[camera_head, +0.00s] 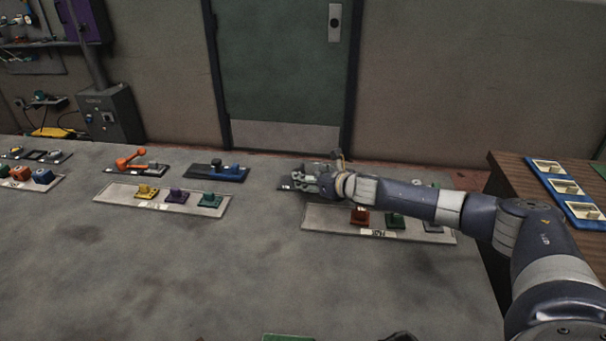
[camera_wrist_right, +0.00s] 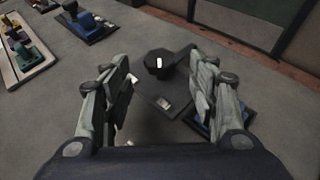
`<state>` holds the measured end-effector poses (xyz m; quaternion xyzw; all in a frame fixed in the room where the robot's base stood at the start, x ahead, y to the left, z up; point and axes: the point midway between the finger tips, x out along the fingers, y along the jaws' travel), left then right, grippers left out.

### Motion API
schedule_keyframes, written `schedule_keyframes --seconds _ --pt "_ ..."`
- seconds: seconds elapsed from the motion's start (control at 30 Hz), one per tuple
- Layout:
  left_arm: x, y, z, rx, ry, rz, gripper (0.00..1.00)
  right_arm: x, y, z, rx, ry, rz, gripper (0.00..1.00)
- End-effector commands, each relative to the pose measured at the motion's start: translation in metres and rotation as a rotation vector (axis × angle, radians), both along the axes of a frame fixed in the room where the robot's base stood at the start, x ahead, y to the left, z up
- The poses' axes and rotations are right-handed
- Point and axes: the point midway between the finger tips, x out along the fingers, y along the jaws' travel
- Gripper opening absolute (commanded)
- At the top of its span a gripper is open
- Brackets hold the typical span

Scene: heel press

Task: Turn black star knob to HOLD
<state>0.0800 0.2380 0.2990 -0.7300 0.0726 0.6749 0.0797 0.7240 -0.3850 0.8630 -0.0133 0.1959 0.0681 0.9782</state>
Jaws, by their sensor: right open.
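A black knob (camera_wrist_right: 157,66) with a small white mark on top stands on a dark plate (camera_wrist_right: 160,104) with pale labels, ahead of my right gripper in the right wrist view. Its star shape is not clear, and the label wording is too small to read. My right gripper (camera_wrist_right: 155,88) is open and empty, with one finger on each side of the view and the knob beyond the gap, apart from both. In the head view my right gripper (camera_head: 318,181) is over the dark plate (camera_head: 288,187) and hides the knob. My left gripper is not in view.
Left of the plate are a blue lever fixture (camera_head: 217,172), an orange lever fixture (camera_head: 131,162) and a tray (camera_head: 125,193) of coloured knobs. Another tray (camera_head: 320,222) lies under my right arm. A wooden table (camera_head: 510,180) stands at the right.

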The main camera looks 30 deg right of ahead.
Motion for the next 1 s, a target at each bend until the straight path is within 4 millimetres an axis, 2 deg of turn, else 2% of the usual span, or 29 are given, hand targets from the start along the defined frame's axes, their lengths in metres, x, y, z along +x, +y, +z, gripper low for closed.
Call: schedule_keyframes --seconds 0.1,0.3,0.77,1.0 --pt "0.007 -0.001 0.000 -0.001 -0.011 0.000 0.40 0.015 0.003 -0.005 0.001 -0.002 0.001 0.54" --pt "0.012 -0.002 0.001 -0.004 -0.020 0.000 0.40 0.030 0.005 -0.012 0.001 -0.001 0.001 0.54" --pt "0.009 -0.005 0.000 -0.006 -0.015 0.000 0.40 0.036 0.006 -0.015 0.001 -0.001 0.001 0.54" --pt "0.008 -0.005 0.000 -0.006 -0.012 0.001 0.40 0.036 0.005 -0.015 0.001 -0.001 0.001 0.00"
